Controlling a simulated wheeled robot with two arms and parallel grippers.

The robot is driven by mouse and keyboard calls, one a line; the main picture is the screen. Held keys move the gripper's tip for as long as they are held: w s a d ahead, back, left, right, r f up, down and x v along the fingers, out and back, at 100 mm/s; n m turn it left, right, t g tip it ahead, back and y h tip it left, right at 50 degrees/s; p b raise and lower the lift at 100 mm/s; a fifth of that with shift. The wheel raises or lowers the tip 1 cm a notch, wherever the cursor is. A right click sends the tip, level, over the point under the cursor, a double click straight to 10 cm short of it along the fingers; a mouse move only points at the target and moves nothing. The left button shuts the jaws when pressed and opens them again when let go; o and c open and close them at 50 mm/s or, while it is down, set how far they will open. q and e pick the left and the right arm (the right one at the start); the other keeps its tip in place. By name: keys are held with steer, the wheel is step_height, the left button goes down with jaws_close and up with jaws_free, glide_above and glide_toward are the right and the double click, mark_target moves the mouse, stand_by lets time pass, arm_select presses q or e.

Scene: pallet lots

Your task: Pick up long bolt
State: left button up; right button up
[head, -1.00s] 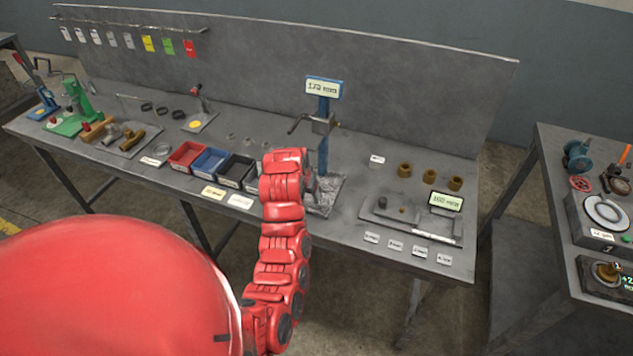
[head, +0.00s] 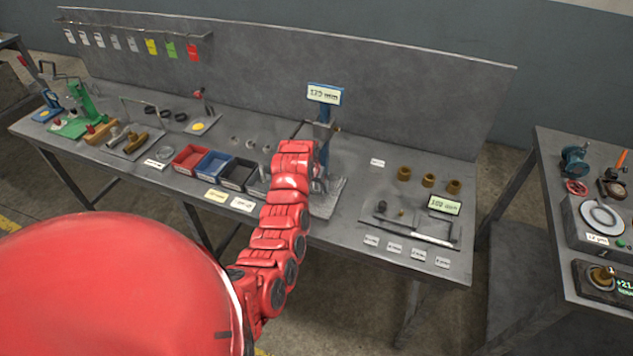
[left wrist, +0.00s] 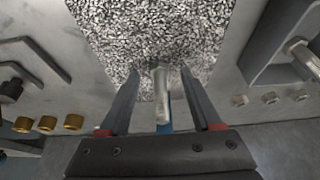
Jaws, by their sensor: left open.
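A silver long bolt (left wrist: 161,97) shows in the left wrist view, between the two fingers of my left gripper (left wrist: 160,74). The fingers are open, with a visible gap on each side of the bolt. Below is the speckled granite plate (left wrist: 110,32) of the blue height gauge, which also shows in the head view (head: 325,203). I cannot tell how the bolt is supported. In the head view my red left arm covers the gripper and the bolt. My right gripper is not in view.
The blue gauge post (head: 324,150) with its display (head: 325,94) stands close behind my arm. Red (head: 191,157), blue (head: 212,163) and black bins (head: 238,171) lie to the left. Brass bushings (head: 428,181) and a flat measuring fixture (head: 395,228) lie to the right.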

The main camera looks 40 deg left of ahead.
arm_select(q)
jaws_close()
stand_by(0.3)
stand_by(0.3)
